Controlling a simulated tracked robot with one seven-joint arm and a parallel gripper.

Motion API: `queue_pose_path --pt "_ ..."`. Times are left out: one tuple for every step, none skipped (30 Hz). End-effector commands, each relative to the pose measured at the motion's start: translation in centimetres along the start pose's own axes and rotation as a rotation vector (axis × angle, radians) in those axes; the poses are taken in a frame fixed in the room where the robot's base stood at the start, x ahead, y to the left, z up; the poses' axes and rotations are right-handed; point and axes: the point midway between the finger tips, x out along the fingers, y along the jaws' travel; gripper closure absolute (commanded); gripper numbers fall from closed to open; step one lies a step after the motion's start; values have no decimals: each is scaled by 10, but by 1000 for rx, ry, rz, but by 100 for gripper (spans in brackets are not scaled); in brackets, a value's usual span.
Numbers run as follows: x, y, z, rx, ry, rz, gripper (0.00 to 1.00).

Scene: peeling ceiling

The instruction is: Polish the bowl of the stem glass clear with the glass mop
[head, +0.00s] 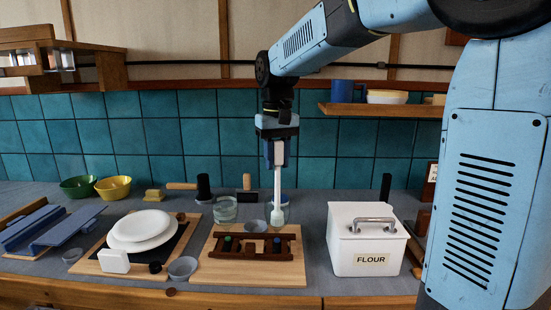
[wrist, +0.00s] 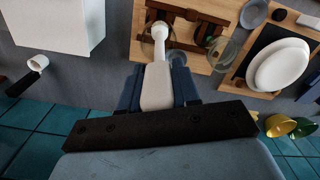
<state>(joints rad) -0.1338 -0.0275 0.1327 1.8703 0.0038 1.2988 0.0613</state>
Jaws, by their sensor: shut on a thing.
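My gripper (head: 276,155) is shut on the white glass mop (head: 277,185), which hangs upright with its shaft pointing down. In the wrist view the mop's pale handle (wrist: 157,88) sits between the blue fingers, and its white head (wrist: 159,30) is over the dark wooden rack. A faint clear outline, perhaps the stem glass (head: 286,213), shows around the mop's lower end in the head view. I cannot tell whether the mop head is inside the bowl or touching it. A wide clear glass vessel (head: 223,208) stands to the left; it also shows in the wrist view (wrist: 222,53).
The dark wooden rack (head: 252,260) lies on a light board (head: 290,278) in front of the mop. The white flour box (head: 368,240) stands close on the right. Plates (head: 140,228) lie on the left. A wall shelf (head: 380,110) is at the upper right.

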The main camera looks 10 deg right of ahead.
Motion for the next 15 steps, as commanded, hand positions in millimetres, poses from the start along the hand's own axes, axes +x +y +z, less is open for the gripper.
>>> queue_pose_path --pt "0 0 0 1 -2 1 100" --pt "0 0 0 1 -2 1 100" --pt "0 0 0 1 -2 1 100" --pt "0 0 0 1 -2 1 100" --pt "0 0 0 1 -2 1 100" --pt "0 0 0 1 -2 1 100" --pt "0 0 0 1 -2 1 100" --pt "0 0 0 1 -2 1 100" --pt "0 0 0 5 -2 1 100" --pt "0 1 0 12 -2 1 100" --pt "0 1 0 25 -2 1 100" --pt "0 2 0 52 -1 1 100" --pt "0 2 0 78 -1 0 100" --pt "0 3 0 108 -1 0 100" --pt "0 4 0 152 -1 0 100"
